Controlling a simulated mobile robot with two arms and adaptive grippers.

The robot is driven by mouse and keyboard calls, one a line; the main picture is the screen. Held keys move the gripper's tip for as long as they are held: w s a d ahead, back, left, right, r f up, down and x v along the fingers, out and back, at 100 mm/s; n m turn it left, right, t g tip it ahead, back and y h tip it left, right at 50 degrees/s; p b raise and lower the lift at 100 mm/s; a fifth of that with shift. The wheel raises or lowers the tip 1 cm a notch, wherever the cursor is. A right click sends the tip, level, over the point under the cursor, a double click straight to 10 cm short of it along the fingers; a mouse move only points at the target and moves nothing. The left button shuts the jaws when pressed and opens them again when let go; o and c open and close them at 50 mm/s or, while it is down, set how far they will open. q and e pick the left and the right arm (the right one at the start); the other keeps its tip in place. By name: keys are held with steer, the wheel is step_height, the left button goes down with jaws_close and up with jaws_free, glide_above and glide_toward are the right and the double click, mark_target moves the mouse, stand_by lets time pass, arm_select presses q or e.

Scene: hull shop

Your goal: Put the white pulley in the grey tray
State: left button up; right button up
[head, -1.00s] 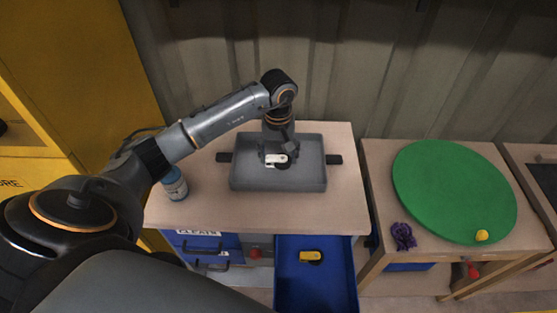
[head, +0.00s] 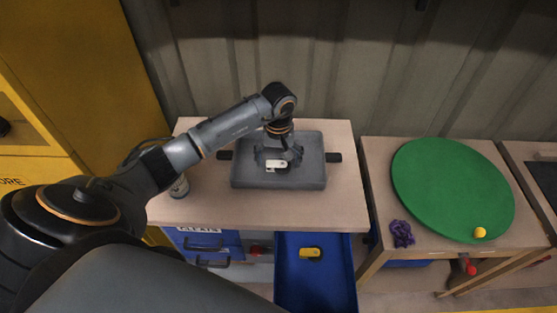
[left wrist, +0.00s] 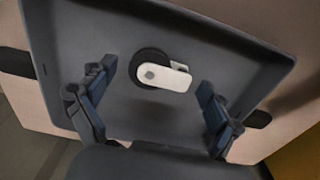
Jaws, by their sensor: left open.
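The white pulley (head: 276,166) lies on the floor of the grey tray (head: 315,183), which sits on the wooden workbench. It also shows in the left wrist view (left wrist: 172,78), a white body with a dark round wheel beside it, lying flat near the tray's middle. My left gripper (head: 277,156) is above the tray with its fingers spread wide. In the left wrist view the fingers (left wrist: 155,102) stand apart on either side of the pulley's near side, and neither touches it. My right gripper is not in view.
A bottle (head: 180,187) stands left of the tray, partly hidden by my arm. An open blue drawer (head: 290,285) below holds a yellow pulley-like part (head: 311,253). The right table carries a green disc (head: 450,190), a yellow ball (head: 480,232) and a purple item (head: 402,233).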

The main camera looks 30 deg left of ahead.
mark_target(279, 164)
arm_select(q)
steer(key=shift+r, duration=0.3)
step_height(279, 164, up, 12)
steer(key=b, duration=0.2)
steer(key=shift+f, duration=0.15)
stand_by(0.4)
